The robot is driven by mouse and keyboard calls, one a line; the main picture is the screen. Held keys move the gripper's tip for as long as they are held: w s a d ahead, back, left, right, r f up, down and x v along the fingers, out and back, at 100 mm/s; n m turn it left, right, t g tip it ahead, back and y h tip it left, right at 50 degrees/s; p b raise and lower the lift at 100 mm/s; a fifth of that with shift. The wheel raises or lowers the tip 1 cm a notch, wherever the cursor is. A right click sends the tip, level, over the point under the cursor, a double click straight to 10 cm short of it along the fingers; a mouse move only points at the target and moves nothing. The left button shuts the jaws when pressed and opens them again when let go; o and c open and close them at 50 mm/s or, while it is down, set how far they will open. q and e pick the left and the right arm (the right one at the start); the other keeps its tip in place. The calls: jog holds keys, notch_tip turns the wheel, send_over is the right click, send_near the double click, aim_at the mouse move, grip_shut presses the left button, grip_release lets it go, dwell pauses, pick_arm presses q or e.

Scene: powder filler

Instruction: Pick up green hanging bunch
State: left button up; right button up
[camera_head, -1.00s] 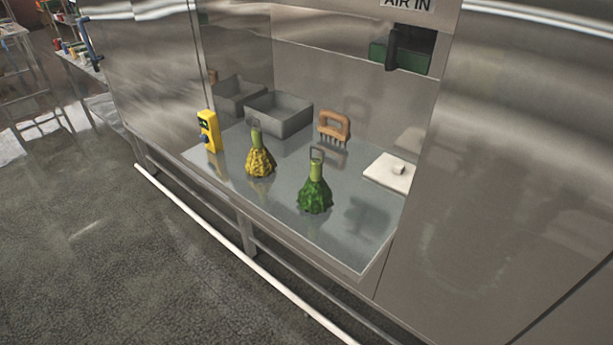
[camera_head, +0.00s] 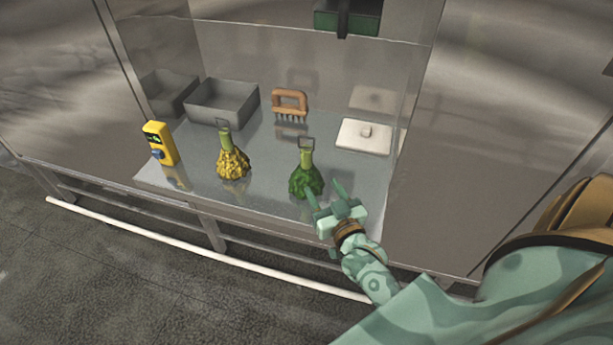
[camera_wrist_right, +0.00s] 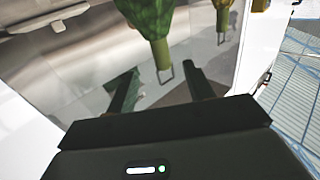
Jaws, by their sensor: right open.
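The green hanging bunch (camera_head: 306,180) stands on the metal shelf, with a light green neck and a thin wire loop at its top. In the right wrist view the bunch (camera_wrist_right: 150,22) appears upside down, its neck and loop beyond the space between the fingers. My right gripper (camera_head: 327,194) is open and empty, just in front of and to the right of the bunch. In the wrist view its dark fingers (camera_wrist_right: 160,90) are spread apart. I cannot tell if a finger touches the bunch. My left gripper is not in view.
A yellow bunch (camera_head: 232,163) and a yellow device (camera_head: 160,144) stand to the left. A grey bin (camera_head: 222,104), a brown-handled brush (camera_head: 290,104) and a white lidded plate (camera_head: 363,137) are behind. The shelf sits in a metal recess with side walls.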

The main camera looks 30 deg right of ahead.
aim_at(309, 165)
jog(key=w, duration=0.3)
jog(key=w+d, duration=0.1)
jog(key=w, duration=0.1)
jog(key=shift+w+f, duration=0.1)
jog(key=shift+w, duration=0.25)
jog(key=w, duration=0.3)
jog(key=w+d+b, duration=0.1)
jog(key=w, duration=0.2)
jog(key=shift+d+f, duration=0.1)
jog(key=shift+s, duration=0.15)
jog(key=shift+c, duration=0.2)
grip_shut()
